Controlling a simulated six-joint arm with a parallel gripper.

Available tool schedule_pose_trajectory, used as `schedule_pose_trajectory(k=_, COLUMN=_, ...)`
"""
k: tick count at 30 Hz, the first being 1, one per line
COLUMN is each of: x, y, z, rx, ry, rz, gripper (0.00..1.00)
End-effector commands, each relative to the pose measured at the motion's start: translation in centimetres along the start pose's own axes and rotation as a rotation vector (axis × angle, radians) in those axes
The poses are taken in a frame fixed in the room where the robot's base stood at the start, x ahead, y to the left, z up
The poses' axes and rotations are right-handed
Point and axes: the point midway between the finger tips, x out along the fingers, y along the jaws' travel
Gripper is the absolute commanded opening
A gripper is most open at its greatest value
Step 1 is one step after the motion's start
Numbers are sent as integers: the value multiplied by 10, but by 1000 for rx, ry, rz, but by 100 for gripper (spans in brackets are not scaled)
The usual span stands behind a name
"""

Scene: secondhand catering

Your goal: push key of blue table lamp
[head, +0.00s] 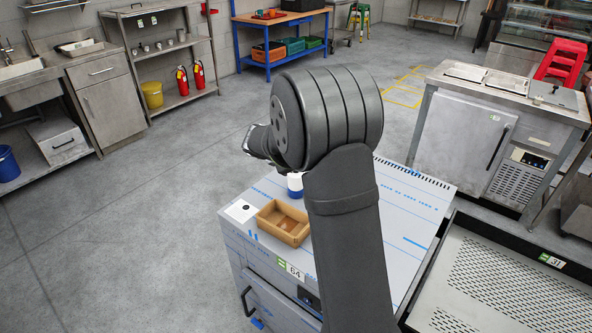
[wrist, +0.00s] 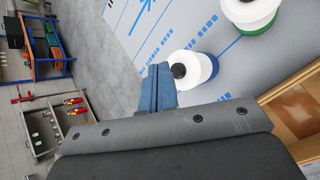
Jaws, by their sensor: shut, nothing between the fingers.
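The blue table lamp (wrist: 204,67) is a short white cylinder with a blue base and a dark round knob on top. In the wrist view it stands just beyond and to the right of my fingertips. I cannot tell whether they touch the knob. My gripper (wrist: 158,76) shows its blue fingers shut together with nothing between them. In the head view my arm hides most of the lamp (head: 295,192). My gripper is mostly hidden there too, behind the arm.
An open wooden box (head: 268,228) and a white square plate with a dark dot (head: 234,216) lie on the steel cabinet top (head: 415,215). Floor lies left of the cabinet.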

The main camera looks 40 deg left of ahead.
Motion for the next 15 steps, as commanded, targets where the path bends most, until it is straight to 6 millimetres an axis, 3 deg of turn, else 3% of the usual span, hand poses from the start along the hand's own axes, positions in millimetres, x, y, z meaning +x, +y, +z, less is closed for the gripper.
schedule_pose_trajectory(k=15, x=-32, y=24, z=23, rx=0, ry=0, rz=2, gripper=0)
